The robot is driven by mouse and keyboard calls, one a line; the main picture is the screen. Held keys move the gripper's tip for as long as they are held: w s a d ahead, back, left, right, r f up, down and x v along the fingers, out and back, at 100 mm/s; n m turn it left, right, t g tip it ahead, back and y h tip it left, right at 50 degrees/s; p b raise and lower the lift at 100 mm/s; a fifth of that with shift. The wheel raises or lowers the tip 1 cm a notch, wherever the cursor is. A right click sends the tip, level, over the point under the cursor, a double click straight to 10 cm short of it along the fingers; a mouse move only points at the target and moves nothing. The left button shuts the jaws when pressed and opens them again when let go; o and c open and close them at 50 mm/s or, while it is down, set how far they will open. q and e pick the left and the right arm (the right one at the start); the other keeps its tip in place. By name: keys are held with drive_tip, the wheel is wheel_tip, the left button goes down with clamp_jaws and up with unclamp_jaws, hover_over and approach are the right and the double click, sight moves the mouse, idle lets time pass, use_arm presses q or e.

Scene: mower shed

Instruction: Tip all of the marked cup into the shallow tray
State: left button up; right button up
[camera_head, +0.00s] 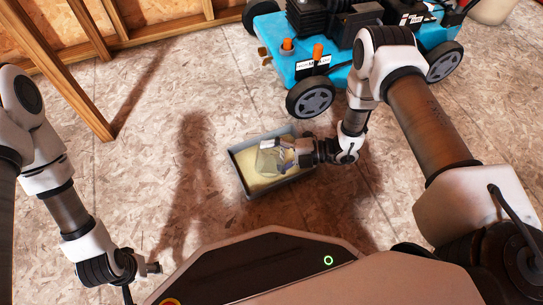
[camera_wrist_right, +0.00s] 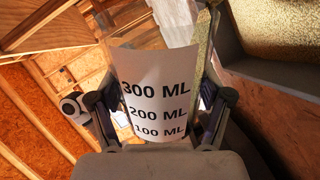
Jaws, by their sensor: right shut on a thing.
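The marked cup (camera_wrist_right: 155,95) has a pale wall with black 300, 200 and 100 ML marks. My right gripper (camera_head: 290,152) is shut on it and holds it over the shallow tray; the cup (camera_head: 268,160) looks tilted in the head view. The shallow tray (camera_head: 236,168) is grey, lies on the floor and holds pale yellow grainy material. The tray (camera_wrist_right: 228,45) also shows in the right wrist view, where a speckled yellowish strip runs beside the cup. How much is inside the cup is hidden. My left gripper (camera_head: 142,280) is empty, its fingers apart.
A blue mower (camera_head: 330,75) with black wheels stands behind the tray. A wooden stud (camera_head: 75,85) leans at the back left. The chipboard floor left of the tray is clear.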

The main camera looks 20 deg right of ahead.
drive_tip(key=shift+w+d+r+m, duration=0.15)
drive_tip(key=shift+w+r+m, duration=0.1)
drive_tip(key=shift+w+m, duration=0.25)
idle(0.9)
drive_tip(key=shift+s+a+f+n, duration=0.25)
drive_tip(key=shift+s+f+n, duration=0.3)
drive_tip(key=shift+s+n, duration=0.4)
